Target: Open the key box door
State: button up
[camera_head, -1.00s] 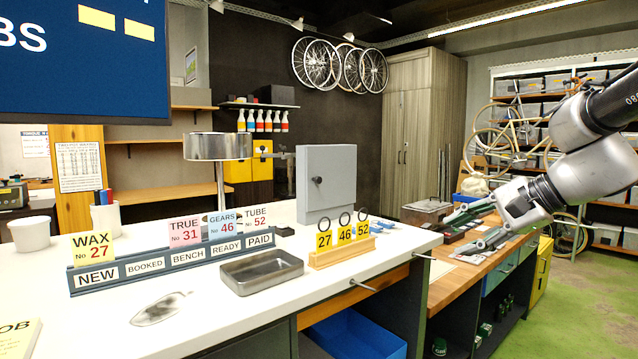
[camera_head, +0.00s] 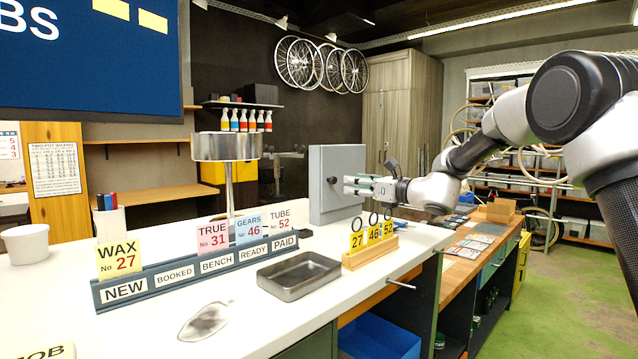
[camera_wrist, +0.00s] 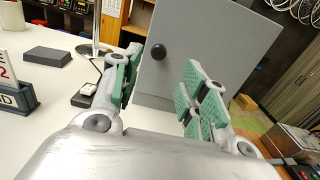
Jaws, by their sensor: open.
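The key box (camera_head: 336,160) is a grey upright box on the white counter, and its door looks shut. A round dark knob (camera_head: 332,180) sits on the door's left side in the head view; the knob also shows in the wrist view (camera_wrist: 158,52), between my fingers and beyond them. My gripper (camera_head: 350,184) is open and empty, its green-padded fingers pointing at the box. In the wrist view the fingers (camera_wrist: 158,88) are spread in front of the grey door (camera_wrist: 200,45). Whether a fingertip touches the box cannot be told.
A wooden rack with numbered yellow tags and rings (camera_head: 370,254) stands just in front of my gripper. A metal tray (camera_head: 299,276) and a card rack (camera_head: 200,268) lie to its left. A lamp (camera_head: 226,147) stands behind. A small black object (camera_wrist: 84,97) lies near the box.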

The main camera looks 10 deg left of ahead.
aim_at(335, 181)
jog(key=x, duration=0.8)
jog(key=shift+a, duration=0.3)
grip_shut()
